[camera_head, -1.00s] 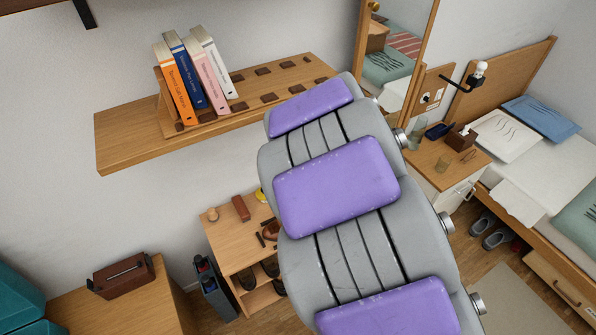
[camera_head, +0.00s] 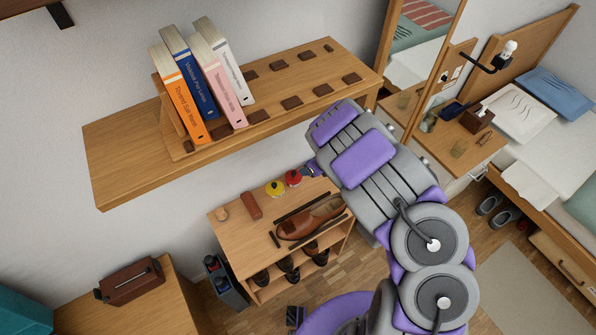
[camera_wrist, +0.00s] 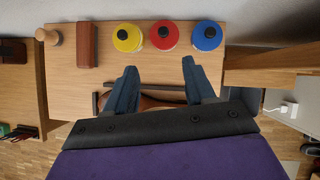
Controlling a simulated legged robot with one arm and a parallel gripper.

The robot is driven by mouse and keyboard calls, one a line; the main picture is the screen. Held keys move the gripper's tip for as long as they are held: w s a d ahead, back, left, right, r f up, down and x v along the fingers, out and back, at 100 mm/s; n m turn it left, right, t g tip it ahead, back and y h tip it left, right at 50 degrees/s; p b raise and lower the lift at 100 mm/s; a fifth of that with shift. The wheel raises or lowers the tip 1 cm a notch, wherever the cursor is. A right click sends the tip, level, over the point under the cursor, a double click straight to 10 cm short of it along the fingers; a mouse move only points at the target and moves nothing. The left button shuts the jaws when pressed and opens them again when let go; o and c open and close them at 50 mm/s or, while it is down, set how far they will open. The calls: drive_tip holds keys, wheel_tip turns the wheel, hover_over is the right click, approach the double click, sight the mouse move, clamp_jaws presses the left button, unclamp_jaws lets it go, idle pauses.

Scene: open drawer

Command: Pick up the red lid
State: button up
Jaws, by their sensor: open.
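The red lid (camera_wrist: 163,35) is round with a black knob and lies on top of a low wooden shoe cabinet (camera_wrist: 65,73), between a yellow lid (camera_wrist: 125,42) and a blue lid (camera_wrist: 206,42). In the head view the red lid (camera_head: 292,178) sits at the cabinet's back, next to the yellow lid (camera_head: 274,189). My gripper (camera_wrist: 159,64) is open and empty in the wrist view. Its two dark blue fingers point toward the lids; the red lid lies beyond them, between their lines. In the head view my arm hides most of the gripper.
A brown shoe (camera_head: 312,218) lies on the cabinet, partly behind the fingers in the wrist view. A brown box (camera_head: 251,206) and a small wooden piece (camera_head: 221,213) stand to the left. A wall shelf (camera_head: 135,165) with books hangs above the cabinet.

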drive_tip(key=b, duration=0.1)
approach(294, 173)
wheel_tip(294, 173, down, 2)
drive_tip(key=a, duration=0.2)
drive_tip(key=shift+w+d+b+x, duration=0.15)
drive_tip(key=shift+w+x, duration=0.05)
drive_tip(key=shift+x, duration=0.85)
drive_tip(key=shift+w+d+b+x, duration=0.1)
drive_tip(key=shift+w+d+x, duration=0.1)
drive_tip(key=shift+x, duration=0.9)
drive_tip(key=shift+w+d+b+x, duration=0.15)
drive_tip(key=shift+x, duration=0.9)
drive_tip(key=shift+c, duration=0.4)
clamp_jaws()
